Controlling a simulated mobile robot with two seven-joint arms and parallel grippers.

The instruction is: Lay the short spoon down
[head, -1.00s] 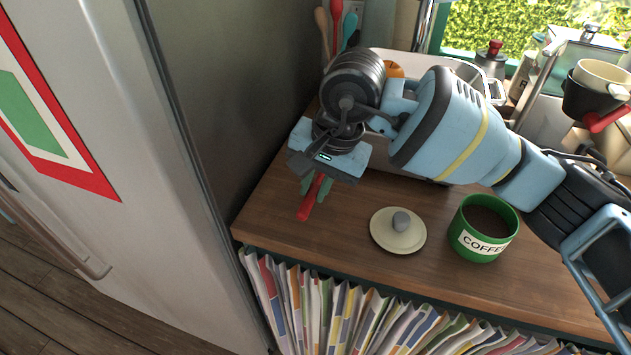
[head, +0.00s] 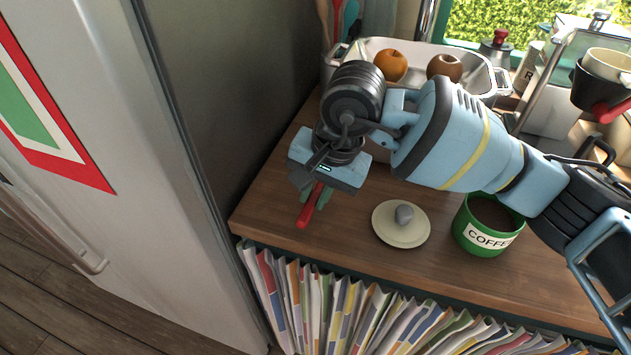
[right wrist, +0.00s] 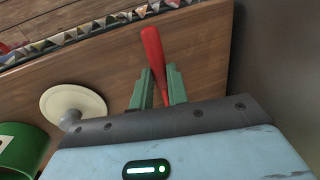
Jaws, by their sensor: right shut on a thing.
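My right gripper (head: 319,196) is over the left end of the wooden counter, pointing down. Its green fingers are shut on a red utensil (head: 306,213), which I take to be the short spoon. In the right wrist view the red handle (right wrist: 152,47) sticks out between the fingertips (right wrist: 158,85), towards the counter's front edge. The rest of the spoon is hidden by the gripper. I cannot tell whether the spoon touches the counter. My left gripper is not in view.
A round lid (head: 388,232) and a green coffee tin (head: 487,245) stand to the right on the wooden counter (head: 270,215). Behind is a metal pan (head: 362,52) with fruit. The fridge (head: 120,240) is at the left. Bare wood lies around the spoon.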

